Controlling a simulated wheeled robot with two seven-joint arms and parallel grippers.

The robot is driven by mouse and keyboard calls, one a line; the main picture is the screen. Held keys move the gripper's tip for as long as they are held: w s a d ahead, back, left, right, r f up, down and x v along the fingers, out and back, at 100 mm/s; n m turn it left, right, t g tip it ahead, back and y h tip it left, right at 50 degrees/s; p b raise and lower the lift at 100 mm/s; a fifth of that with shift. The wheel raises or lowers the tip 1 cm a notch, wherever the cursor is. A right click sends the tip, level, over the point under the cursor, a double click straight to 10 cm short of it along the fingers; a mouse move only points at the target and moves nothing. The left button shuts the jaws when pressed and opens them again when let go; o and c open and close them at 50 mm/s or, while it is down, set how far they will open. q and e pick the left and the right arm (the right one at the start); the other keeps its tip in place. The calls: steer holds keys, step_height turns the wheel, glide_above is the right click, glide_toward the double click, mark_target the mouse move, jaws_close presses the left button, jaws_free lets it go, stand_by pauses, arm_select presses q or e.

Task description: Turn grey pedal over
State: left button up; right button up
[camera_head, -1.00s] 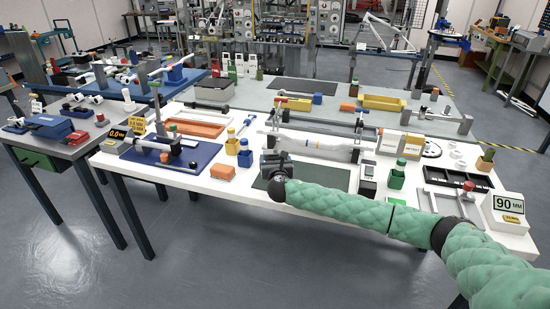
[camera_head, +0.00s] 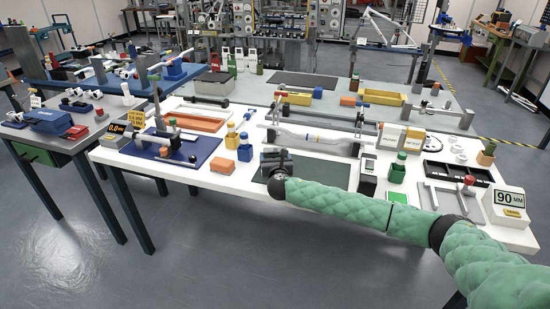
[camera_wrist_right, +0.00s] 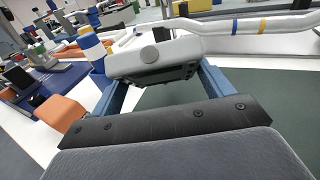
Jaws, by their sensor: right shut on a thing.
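The grey pedal (camera_wrist_right: 150,58) is in the right wrist view, a light grey block with a round boss on its near face and a darker underside. My right gripper (camera_wrist_right: 158,84) is shut on it, one blue finger at each side, and holds it over the dark green mat (camera_wrist_right: 222,92). In the head view my right gripper (camera_head: 275,161) is at the left part of the mat (camera_head: 325,173), near the table's front edge. There the pedal is mostly hidden by the gripper. I cannot tell whether the pedal touches the mat. My left gripper is not in view.
An orange block (camera_head: 223,167) and blue-and-yellow bottles (camera_head: 245,152) stand left of the gripper. A silver frame tube (camera_head: 310,141) lies behind. A green bottle (camera_head: 398,168) stands to the right. The right part of the mat is clear.

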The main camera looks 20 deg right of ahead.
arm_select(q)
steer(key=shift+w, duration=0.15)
arm_select(e)
steer(key=shift+f, duration=0.2)
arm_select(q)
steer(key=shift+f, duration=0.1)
arm_select(e)
steer(key=shift+f, duration=0.3)
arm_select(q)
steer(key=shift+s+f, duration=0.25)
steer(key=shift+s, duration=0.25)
arm_select(e)
steer(key=shift+f, duration=0.1)
arm_select(q)
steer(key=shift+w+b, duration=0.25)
steer(key=shift+b, duration=0.1)
arm_select(e)
steer(key=shift+f, duration=0.2)
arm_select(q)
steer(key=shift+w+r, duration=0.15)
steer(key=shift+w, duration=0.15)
arm_select(e)
steer(key=o, duration=1.3)
steer(key=shift+o, duration=0.2)
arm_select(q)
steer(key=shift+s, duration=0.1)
